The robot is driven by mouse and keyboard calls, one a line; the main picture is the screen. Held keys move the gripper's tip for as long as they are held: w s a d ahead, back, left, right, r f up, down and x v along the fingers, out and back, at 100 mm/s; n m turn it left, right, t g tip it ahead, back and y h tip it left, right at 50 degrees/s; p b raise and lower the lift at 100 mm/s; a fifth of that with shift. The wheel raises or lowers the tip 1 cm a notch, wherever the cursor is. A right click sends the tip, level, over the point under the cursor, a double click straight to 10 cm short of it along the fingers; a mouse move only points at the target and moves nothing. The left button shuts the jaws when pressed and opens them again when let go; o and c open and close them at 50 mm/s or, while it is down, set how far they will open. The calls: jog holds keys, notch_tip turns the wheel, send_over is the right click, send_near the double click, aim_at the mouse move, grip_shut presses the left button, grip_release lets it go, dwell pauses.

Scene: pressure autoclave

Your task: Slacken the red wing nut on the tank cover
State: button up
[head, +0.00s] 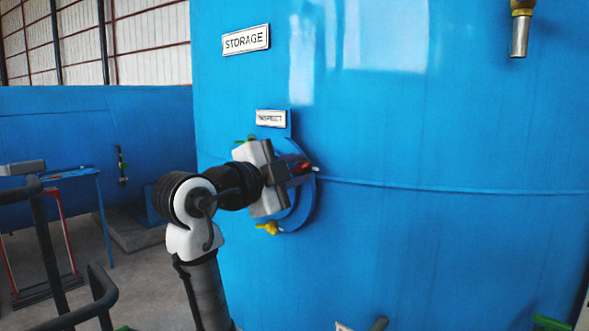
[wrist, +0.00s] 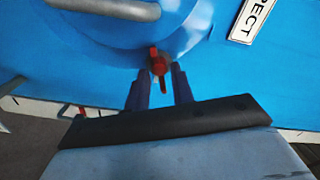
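The red wing nut (wrist: 160,67) shows in the wrist view on the rim of the round blue tank cover (wrist: 100,50). It lies at the tips of my gripper (wrist: 159,82), between or just beyond the two dark fingers. The fingers stand apart; I cannot tell whether they touch the nut. In the head view the red nut (head: 304,168) is at the right edge of the cover (head: 300,212), and my gripper (head: 296,168) reaches it from the left, hiding much of the cover.
A green nut (head: 250,139) and a yellow nut (head: 268,227) also sit on the cover's rim. An INSPECT sign (head: 270,118) is above the cover. A grey handle (wrist: 105,8) crosses the cover. A blue table (head: 70,178) stands at left.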

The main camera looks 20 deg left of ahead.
grip_shut()
jog(key=shift+r+n+b, duration=0.1)
jog(key=shift+n+b, duration=0.25)
jog(key=shift+n, duration=1.25)
jog(key=shift+o, duration=1.9)
grip_release()
